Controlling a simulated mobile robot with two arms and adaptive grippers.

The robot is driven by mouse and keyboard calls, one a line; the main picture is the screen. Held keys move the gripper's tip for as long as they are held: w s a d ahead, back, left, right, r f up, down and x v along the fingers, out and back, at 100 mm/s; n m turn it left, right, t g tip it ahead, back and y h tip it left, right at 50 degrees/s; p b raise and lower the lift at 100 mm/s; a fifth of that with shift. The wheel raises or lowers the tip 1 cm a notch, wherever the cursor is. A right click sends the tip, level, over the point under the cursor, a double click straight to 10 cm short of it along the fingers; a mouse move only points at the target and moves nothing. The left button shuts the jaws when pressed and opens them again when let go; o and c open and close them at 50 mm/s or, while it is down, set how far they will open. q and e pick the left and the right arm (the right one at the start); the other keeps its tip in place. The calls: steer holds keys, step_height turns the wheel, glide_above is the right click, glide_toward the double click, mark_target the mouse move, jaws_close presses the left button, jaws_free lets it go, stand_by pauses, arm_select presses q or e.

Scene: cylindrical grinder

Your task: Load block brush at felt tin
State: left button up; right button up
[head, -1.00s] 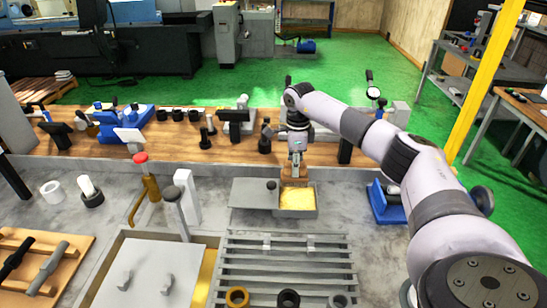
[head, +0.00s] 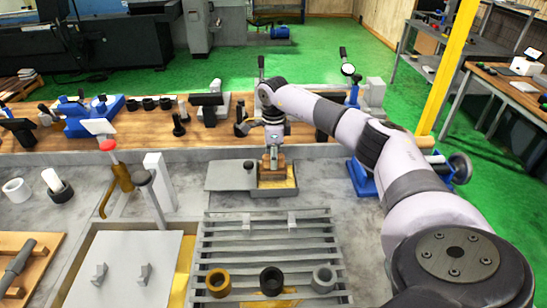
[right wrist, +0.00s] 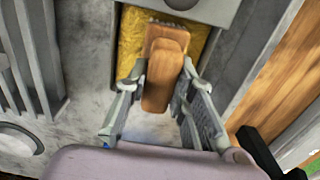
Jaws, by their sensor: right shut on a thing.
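The block brush (right wrist: 164,68) has a wooden handle and a row of bristles along its far end. My right gripper (right wrist: 161,80) is shut on it, one finger on each side of the handle. The felt tin (head: 291,191) is a grey open tin with a yellow pad and stands on the grey bench. The brush is over the pad, which also shows around it in the right wrist view (right wrist: 133,42). I cannot tell if the bristles touch the pad. My left gripper is not in view.
A flat grey lid with a dark knob (head: 226,176) lies left of the tin. A slatted grey rack (head: 265,250) with several rings is in front. A white upright block (head: 159,182) stands left. A wooden shelf with tools runs behind.

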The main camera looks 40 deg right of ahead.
stand_by(0.7)
steer(key=shift+f, duration=0.45)
stand_by(1.1)
steer(key=shift+r+p, duration=2.4)
steer(key=shift+r, duration=1.1)
steer(key=shift+a+f, duration=0.1)
steer(key=shift+f, duration=0.05)
